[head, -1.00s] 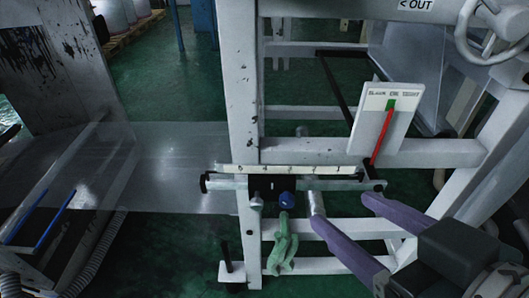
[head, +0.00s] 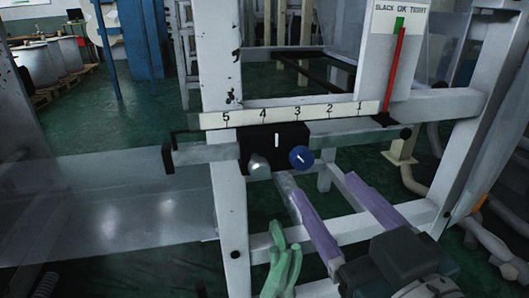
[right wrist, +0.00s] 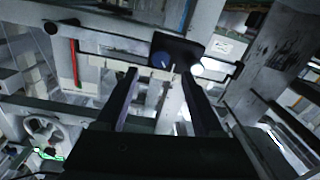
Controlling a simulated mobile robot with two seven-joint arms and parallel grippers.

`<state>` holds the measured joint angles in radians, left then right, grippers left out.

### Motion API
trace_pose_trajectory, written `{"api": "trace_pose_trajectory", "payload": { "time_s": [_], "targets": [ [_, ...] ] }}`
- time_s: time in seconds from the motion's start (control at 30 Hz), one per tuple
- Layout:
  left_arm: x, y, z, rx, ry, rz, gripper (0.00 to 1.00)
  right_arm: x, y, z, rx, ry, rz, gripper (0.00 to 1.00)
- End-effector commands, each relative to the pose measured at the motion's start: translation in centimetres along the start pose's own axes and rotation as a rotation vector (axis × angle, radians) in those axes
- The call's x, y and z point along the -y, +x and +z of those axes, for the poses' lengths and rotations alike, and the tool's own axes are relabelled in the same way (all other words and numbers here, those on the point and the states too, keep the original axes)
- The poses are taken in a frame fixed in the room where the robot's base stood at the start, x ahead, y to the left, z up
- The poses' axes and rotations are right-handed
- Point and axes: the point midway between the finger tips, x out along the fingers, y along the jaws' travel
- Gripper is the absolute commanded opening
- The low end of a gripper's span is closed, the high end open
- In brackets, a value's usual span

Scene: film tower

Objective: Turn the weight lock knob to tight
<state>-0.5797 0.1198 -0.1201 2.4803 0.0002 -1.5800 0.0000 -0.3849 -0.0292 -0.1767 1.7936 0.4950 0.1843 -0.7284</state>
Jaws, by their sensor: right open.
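The blue knob (head: 301,158) with a white mark line sits on the front of a black block (head: 275,142) that rides on a horizontal bar. A silver knob (head: 258,166) is on the block just left of it. The blue knob also shows in the right wrist view (right wrist: 161,66), between and beyond the fingertips. My right gripper (head: 320,181) has two purple fingers, open and empty, pointing at the block. Its tips appear just below and either side of the blue knob, with no clear contact. The fingers also show in the right wrist view (right wrist: 158,76). My left gripper is not in view.
A numbered scale strip (head: 295,113) runs above the block. A white gauge board (head: 395,60) marked SLACK, OK, TIGHT has a red needle (head: 394,75) at its green patch. A green glove-like thing (head: 283,262) is below. White frame posts (head: 228,200) stand around the bar.

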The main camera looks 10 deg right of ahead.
Motion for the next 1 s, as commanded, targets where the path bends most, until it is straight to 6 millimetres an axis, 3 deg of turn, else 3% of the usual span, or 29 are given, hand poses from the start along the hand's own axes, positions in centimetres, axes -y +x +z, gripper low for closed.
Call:
{"api": "trace_pose_trajectory", "payload": {
  "time_s": [0.1,0.3,0.7,1.0],
  "targets": [
    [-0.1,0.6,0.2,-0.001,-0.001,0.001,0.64,0.0,2.5,0.1,-0.004,0.002,0.002,0.69],
    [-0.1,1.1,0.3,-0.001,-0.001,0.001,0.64,0.0,5.5,0.1,0.000,0.000,0.000,0.69],
    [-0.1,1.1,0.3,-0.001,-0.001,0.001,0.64,0.0,6.5,0.1,0.002,0.000,-0.001,0.69],
    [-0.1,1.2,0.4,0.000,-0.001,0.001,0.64,0.0,6.5,0.1,0.002,0.000,-0.001,0.38]
  ]
}}
